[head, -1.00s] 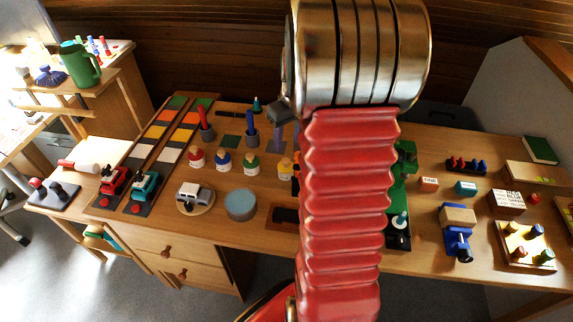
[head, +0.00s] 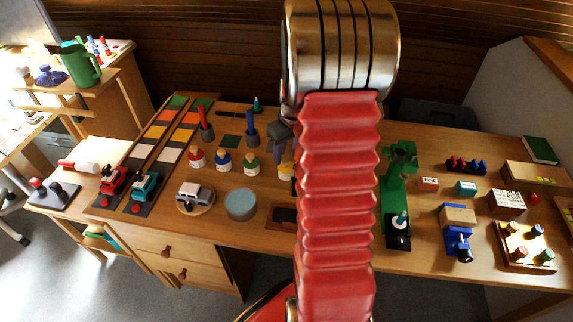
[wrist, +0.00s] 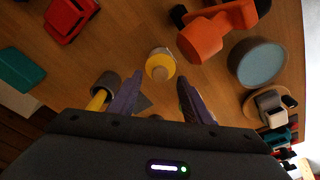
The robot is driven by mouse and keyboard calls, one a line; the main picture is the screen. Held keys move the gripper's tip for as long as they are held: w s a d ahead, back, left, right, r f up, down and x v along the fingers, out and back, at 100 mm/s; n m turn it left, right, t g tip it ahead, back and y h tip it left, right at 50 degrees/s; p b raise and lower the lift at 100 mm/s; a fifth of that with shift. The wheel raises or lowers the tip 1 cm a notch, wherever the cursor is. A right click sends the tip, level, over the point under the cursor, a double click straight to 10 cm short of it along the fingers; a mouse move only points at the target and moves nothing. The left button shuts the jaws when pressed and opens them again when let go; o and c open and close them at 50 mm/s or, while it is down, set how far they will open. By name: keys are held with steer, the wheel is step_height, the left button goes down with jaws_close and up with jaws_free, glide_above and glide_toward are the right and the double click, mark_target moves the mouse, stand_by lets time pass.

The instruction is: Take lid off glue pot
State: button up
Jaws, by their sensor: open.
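In the head view this yellow pot (head: 286,171) is at the right end of a row of small pots, partly hidden by my arm. My gripper (wrist: 160,86) is open and empty. Its two purple-grey fingers are apart, one to each side of the pot's line, with no contact visible. In the head view my gripper (head: 281,145) hangs just above and behind the pot.
A round grey-blue tin (head: 240,204), other small pots (head: 223,162) and a green machine (head: 393,190) stand on the bench.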

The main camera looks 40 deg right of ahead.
mark_target(286, 160)
step_height(286, 160, down, 2)
steer(key=shift+w+f, duration=0.1)
steer(key=shift+w, duration=0.05)
steer(key=shift+c, duration=0.2)
steer(key=c, duration=1.1)
steer(key=shift+r, duration=0.2)
step_height(286, 160, up, 10)
stand_by(0.4)
steer(key=shift+f, duration=0.1)
